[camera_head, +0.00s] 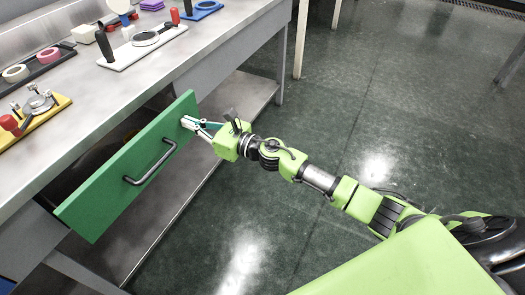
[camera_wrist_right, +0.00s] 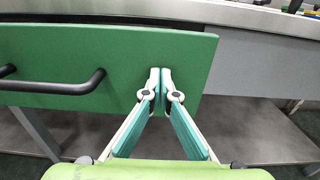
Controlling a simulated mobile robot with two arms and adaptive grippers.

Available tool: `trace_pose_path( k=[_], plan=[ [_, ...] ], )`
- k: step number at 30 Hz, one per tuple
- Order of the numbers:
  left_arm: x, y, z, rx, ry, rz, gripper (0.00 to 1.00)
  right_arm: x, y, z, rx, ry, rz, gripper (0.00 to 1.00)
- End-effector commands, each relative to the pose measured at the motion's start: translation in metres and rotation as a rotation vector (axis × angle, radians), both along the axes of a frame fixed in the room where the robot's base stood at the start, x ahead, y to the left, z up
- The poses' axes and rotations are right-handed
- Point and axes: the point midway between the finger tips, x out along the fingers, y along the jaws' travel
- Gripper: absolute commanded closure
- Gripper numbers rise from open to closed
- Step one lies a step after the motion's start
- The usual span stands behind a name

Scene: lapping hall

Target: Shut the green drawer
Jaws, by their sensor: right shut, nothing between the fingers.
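The green drawer (camera_head: 112,186) stands out from under the metal bench, with a gap behind its front panel. Its black bar handle (camera_head: 150,163) is on the outer face. My right gripper (camera_head: 188,123) is shut and empty, with its fingertips at the panel's upper right part, to the right of the handle. In the right wrist view the shut fingertips (camera_wrist_right: 160,72) are in front of the green panel (camera_wrist_right: 110,50), touching or very close to it; the handle (camera_wrist_right: 60,85) is to their left. My left gripper is not in view.
The metal bench top (camera_head: 110,110) carries a white board with a ring (camera_head: 145,40), a yellow tray (camera_head: 35,122), a black tray with rolls (camera_head: 40,62) and other tools. A lower shelf (camera_head: 245,95) runs below. The dark floor at right is clear.

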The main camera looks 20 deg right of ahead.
Motion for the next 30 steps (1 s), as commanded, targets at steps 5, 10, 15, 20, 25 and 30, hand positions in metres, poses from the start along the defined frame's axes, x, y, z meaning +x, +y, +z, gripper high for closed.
trace_pose_path(
  k=[5,10,15,20,25,30],
  plan=[
    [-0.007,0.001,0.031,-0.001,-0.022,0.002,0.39,0.033,0.026,-0.001,0.002,-0.002,0.001,1.00],
    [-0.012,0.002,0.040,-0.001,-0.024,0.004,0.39,0.054,0.042,-0.002,0.001,-0.001,0.000,1.00],
    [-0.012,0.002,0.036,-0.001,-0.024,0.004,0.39,0.066,0.052,-0.001,0.001,0.000,0.000,1.00],
    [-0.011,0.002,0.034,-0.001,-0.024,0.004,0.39,0.070,0.055,0.000,0.001,0.000,0.000,1.00],
    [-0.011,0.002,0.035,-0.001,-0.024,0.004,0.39,0.071,0.056,0.001,0.003,-0.002,0.000,1.00],
    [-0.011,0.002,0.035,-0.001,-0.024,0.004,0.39,0.072,0.056,0.003,0.004,-0.003,-0.002,1.00]
  ],
)
